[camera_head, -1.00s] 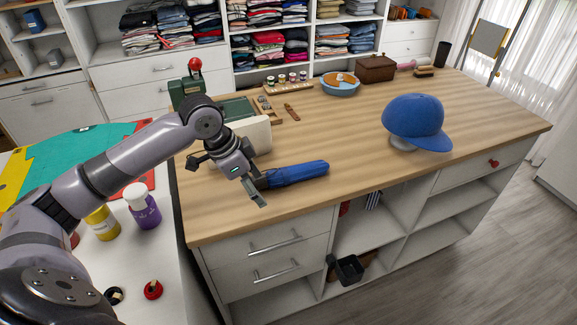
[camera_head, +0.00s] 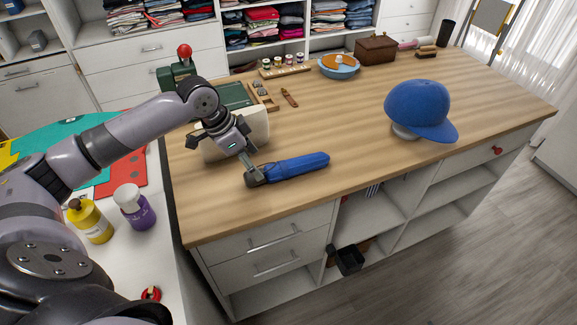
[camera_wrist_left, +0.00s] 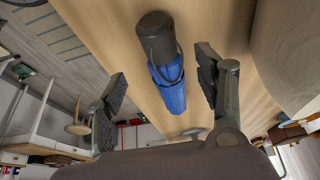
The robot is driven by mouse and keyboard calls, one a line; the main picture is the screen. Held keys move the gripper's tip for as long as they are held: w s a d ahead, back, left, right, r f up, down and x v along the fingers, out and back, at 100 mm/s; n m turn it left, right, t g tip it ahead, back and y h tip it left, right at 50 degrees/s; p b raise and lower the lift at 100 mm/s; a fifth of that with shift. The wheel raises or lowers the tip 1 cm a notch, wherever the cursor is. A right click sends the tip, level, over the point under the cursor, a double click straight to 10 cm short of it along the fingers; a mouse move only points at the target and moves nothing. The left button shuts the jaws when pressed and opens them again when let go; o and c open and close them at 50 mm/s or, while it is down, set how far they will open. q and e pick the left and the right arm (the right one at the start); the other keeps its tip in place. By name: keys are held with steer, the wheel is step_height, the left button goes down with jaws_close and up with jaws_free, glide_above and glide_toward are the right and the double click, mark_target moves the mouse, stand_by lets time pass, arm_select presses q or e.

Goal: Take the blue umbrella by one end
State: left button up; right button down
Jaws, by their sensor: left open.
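The blue umbrella (camera_head: 297,166) lies folded on the wooden tabletop, with its dark handle end (camera_head: 255,177) toward the left. In the left wrist view, the blue cloth (camera_wrist_left: 172,88) and the dark rounded handle (camera_wrist_left: 157,38) show between my fingers. My left gripper (camera_head: 248,166) is at the handle end of the umbrella; in the wrist view its two fingers (camera_wrist_left: 158,98) stand apart, one on each side, with gaps to the umbrella. One finger overlaps the handle in the head view. My right gripper is not in view.
A blue cap (camera_head: 420,108) sits on a stand to the right. A cream-coloured object (camera_head: 252,124) is close behind my left gripper. A blue bowl (camera_head: 339,68) and brown box (camera_head: 375,49) stand farther back. Bare tabletop (camera_head: 350,130) lies between umbrella and cap.

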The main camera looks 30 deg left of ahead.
mark_target(289, 168)
arm_select(q)
steer(key=shift+w+d+f, duration=0.1)
steer(key=shift+d+f, duration=0.1)
steer(key=shift+f, duration=0.25)
steer(key=x, duration=0.1)
steer(key=p+x, duration=0.1)
steer(key=x, duration=0.2)
steer(key=shift+a+f, duration=0.2)
steer(key=shift+f, duration=0.05)
steer(key=shift+w+d+f, duration=0.1)
steer(key=shift+w+f, duration=0.05)
steer(key=shift+f, duration=0.2)
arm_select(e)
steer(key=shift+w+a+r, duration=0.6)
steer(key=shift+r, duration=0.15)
arm_select(q)
steer(key=shift+c, duration=0.3)
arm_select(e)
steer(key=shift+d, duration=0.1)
arm_select(q)
steer(key=c, duration=0.4)
steer(key=shift+r, duration=0.1)
jaws_close()
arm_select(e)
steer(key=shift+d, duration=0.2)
